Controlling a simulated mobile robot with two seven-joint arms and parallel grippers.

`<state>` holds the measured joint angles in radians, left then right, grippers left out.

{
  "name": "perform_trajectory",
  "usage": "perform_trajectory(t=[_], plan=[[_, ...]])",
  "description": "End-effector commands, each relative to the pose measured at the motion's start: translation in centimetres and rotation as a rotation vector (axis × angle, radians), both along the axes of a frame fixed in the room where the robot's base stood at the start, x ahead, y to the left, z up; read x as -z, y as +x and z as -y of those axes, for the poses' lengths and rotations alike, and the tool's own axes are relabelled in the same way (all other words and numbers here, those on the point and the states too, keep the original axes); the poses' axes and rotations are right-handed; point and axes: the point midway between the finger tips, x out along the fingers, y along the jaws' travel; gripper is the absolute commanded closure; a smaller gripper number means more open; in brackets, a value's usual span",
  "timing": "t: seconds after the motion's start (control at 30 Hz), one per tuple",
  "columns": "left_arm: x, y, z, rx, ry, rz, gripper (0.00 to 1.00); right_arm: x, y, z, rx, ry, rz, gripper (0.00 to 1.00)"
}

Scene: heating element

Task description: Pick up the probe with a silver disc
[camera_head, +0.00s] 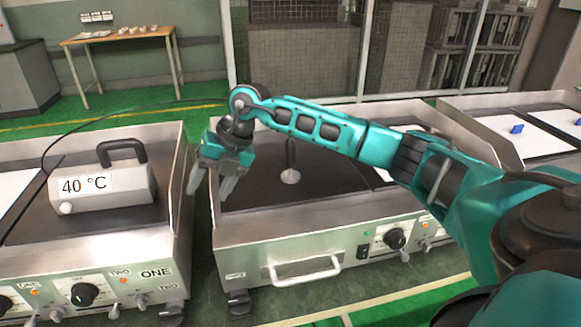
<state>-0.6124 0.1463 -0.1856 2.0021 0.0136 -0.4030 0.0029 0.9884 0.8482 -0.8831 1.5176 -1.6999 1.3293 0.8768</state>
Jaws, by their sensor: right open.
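The probe (290,160) stands on the dark hotplate of the middle heating unit (275,237). It has a dark upright handle and a round silver disc (290,177) at its lower end. My right gripper (211,187) is open and empty, fingers pointing down. It is to the left of the probe, over the left edge of the middle unit, and apart from the probe. My left gripper is not in view.
A grey meter box (140,187) reading 40 °C, with a dark handle, sits on the left heating unit (130,250). A thin black cable (110,113) arcs above it. A narrow gap separates the two units. A right unit (480,110) carries blue pieces (517,129). A wooden table (120,37) stands behind.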

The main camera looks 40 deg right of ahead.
Motion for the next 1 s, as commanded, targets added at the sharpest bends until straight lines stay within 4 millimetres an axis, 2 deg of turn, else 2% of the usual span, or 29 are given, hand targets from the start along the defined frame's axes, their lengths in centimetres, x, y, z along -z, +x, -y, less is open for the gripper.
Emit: perform_trajectory(t=[0.03, 0.1, 0.2, 0.33, 0.43, 0.53, 0.8, 1.0], plan=[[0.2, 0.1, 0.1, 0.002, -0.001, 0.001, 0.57, -1.3, 0.8, 3.5, 0.061, -0.109, 0.008, 0.42], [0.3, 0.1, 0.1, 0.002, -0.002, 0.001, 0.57, -3.1, 1.3, 8.0, 0.156, -0.246, 0.004, 0.42], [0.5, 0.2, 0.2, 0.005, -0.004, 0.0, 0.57, -5.8, 1.3, 13.5, 0.293, -0.401, -0.003, 0.42], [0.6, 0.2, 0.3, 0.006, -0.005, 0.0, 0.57, -8.6, 0.6, 18.3, 0.435, -0.526, -0.012, 0.42], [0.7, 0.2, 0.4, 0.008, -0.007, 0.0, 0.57, -9.7, 0.1, 20.3, 0.499, -0.574, -0.019, 0.42], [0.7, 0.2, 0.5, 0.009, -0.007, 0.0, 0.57, -9.4, 0.1, 21.2, 0.522, -0.593, -0.024, 0.42], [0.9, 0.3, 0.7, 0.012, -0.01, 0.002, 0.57, -4.9, 1.3, 22.5, 0.521, -0.593, -0.025, 0.42], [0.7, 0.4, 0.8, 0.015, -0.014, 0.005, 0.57, -3.1, 1.9, 23.0, 0.52, -0.592, -0.022, 0.42]])
